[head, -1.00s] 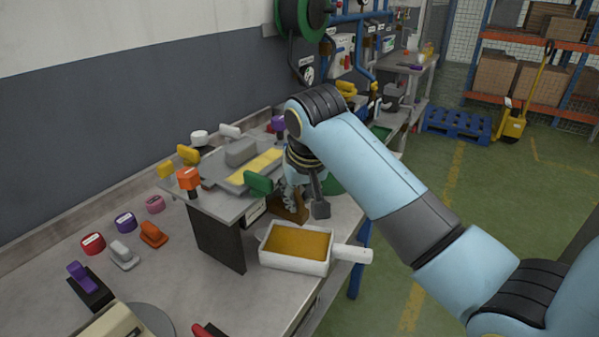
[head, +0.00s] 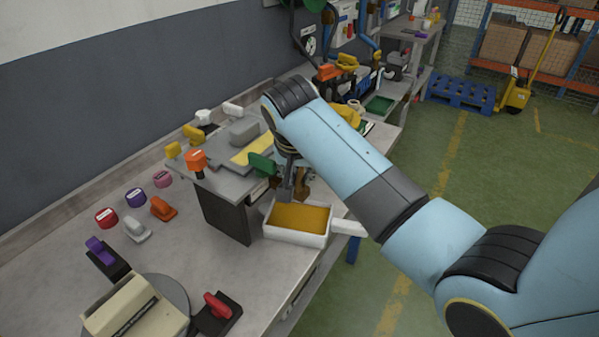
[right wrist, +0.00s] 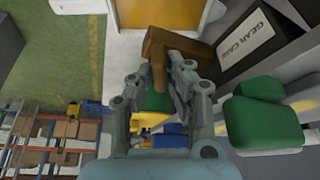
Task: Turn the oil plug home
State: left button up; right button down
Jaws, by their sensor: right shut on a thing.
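A brown plug with a wide handle (right wrist: 178,50) stands at the label side of the dark gear case (head: 228,212), whose white "GEAR CASE" label shows in the right wrist view (right wrist: 264,32). My right gripper (right wrist: 158,72) is shut on the plug's brown handle. In the head view my right gripper (head: 294,188) is partly hidden by my own wrist, and only a little of the brown plug (head: 304,190) shows. How deep the plug sits is hidden. My left gripper is not in view.
A white tray of amber liquid (head: 327,240) lies just below the plug, its handle pointing right. A green handle (head: 262,164) sits close beside my gripper. Orange (head: 196,159) and yellow handles stand on the case's top. Loose coloured knobs lie on the bench at left.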

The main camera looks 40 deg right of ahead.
jog(key=c, duration=1.3)
grip_release()
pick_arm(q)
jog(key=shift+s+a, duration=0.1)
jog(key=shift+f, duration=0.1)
